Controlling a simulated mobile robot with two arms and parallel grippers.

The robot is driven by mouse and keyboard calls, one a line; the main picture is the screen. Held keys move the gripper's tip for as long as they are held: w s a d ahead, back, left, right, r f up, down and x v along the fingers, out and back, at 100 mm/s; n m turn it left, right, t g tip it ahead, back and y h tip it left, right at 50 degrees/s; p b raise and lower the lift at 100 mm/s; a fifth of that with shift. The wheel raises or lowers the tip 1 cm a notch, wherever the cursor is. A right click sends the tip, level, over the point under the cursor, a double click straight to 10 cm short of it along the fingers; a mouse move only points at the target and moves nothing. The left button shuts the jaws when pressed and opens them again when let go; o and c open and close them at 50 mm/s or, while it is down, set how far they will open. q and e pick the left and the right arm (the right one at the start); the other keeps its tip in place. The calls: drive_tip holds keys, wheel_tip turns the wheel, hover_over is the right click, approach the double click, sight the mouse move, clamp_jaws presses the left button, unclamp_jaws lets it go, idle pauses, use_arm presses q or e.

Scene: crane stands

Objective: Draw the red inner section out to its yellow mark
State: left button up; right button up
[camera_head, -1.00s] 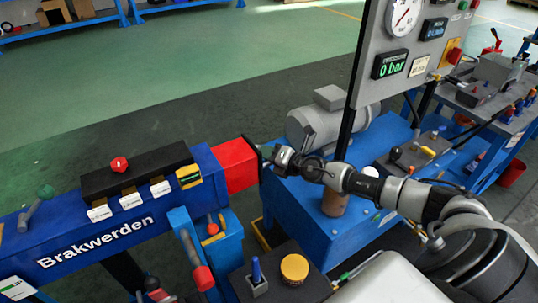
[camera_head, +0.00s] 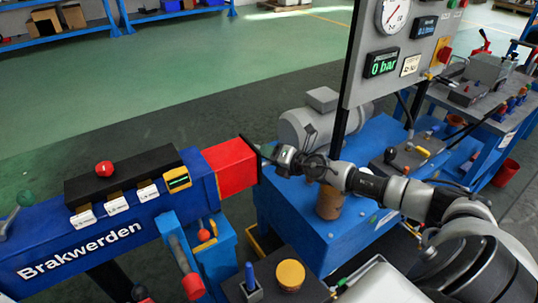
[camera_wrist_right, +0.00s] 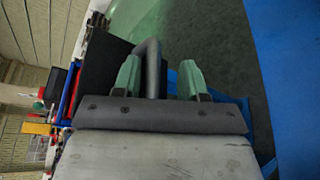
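A grey bent handle (camera_wrist_right: 154,66) stands out from the plate. My right gripper (camera_head: 268,155) is at this end. In the right wrist view its green fingertips (camera_wrist_right: 160,78) are apart, with the handle between them and gaps beside it. My left gripper is not in view.
A gauge panel (camera_head: 361,92) reading 0 bar stands on a post behind my right arm. A blue pump bench (camera_head: 290,205) with a grey motor (camera_head: 312,125) stands right of the red section. A dark control box (camera_head: 312,289) is in front.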

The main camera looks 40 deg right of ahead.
drive_tip(key=shift+s+a+r, duration=0.1)
drive_tip(key=shift+r, duration=0.05)
drive_tip(key=b+v, duration=0.4)
drive_tip(key=v, duration=0.6)
drive_tip(key=shift+s+d, duration=0.2)
idle(0.3)
idle(0.5)
